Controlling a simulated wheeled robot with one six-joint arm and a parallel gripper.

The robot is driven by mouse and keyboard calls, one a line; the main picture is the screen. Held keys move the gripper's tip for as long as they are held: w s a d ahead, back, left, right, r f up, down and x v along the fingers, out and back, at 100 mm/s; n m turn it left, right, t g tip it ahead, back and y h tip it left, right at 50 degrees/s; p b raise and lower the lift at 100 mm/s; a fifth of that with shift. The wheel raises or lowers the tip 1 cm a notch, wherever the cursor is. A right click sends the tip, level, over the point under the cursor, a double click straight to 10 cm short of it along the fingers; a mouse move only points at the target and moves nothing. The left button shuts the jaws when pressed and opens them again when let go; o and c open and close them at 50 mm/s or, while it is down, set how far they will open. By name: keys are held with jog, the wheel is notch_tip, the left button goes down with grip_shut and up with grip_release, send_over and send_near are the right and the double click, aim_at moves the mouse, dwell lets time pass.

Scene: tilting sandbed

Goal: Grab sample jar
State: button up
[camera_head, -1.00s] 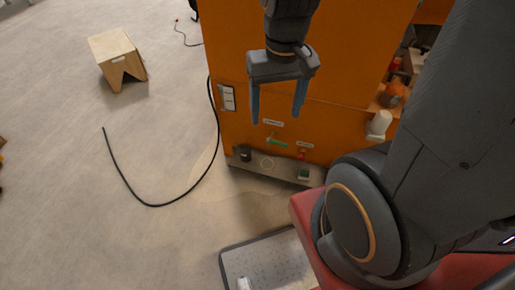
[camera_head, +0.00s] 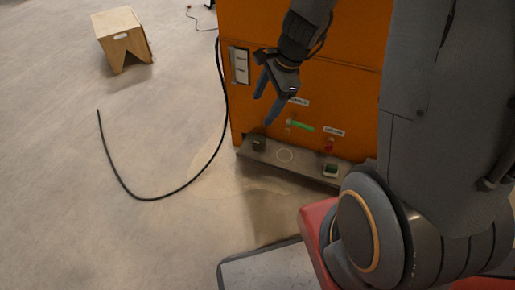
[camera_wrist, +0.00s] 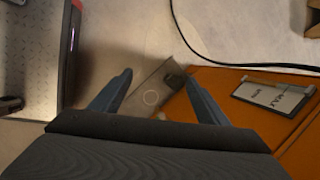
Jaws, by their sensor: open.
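My gripper (camera_head: 264,109) is open and empty in the head view, in front of the orange cabinet (camera_head: 350,97) and above its low grey ledge (camera_head: 307,166). A small dark, jar-like object (camera_head: 259,143) stands at the ledge's left end, below my fingertips and apart from them. I cannot tell for certain whether it is the sample jar. In the wrist view my open fingers (camera_wrist: 159,76) point toward the ledge, with the dark object (camera_wrist: 177,79) near the right fingertip. A ring mark (camera_head: 285,155) lies mid-ledge.
A small object with a green top (camera_head: 331,170) sits at the ledge's right end. A black cable (camera_head: 160,201) curves over the floor to the cabinet's left side. A wooden stool (camera_head: 122,39) stands at the back left. A light plate (camera_head: 268,272) lies at the bottom.

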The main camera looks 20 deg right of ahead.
aim_at(259, 135)
jog(key=w+d+f+m+b, duration=0.1)
jog(key=w+f+m+b, duration=0.2)
jog(key=f, duration=0.4)
jog(key=w+d+f+m+t+b, duration=0.1)
jog(key=w+f+m+b, duration=0.3)
jog(key=f, duration=0.4)
jog(key=w+d+f+m+b, duration=0.2)
jog(key=w+f+m+b, duration=0.1)
jog(key=w+f+b, duration=0.2)
jog(key=shift+d+f+m+b, duration=0.2)
jog(key=shift+f+m+b, duration=0.2)
jog(key=shift+f+b, duration=1.1)
jog(key=b+x, duration=0.5)
jog(key=x, duration=0.3)
jog(key=shift+w, duration=0.1)
jog(key=shift+r, duration=0.1)
jog(key=c, duration=1.1)
jog(key=shift+r, duration=0.15)
jog(key=shift+c, duration=0.2)
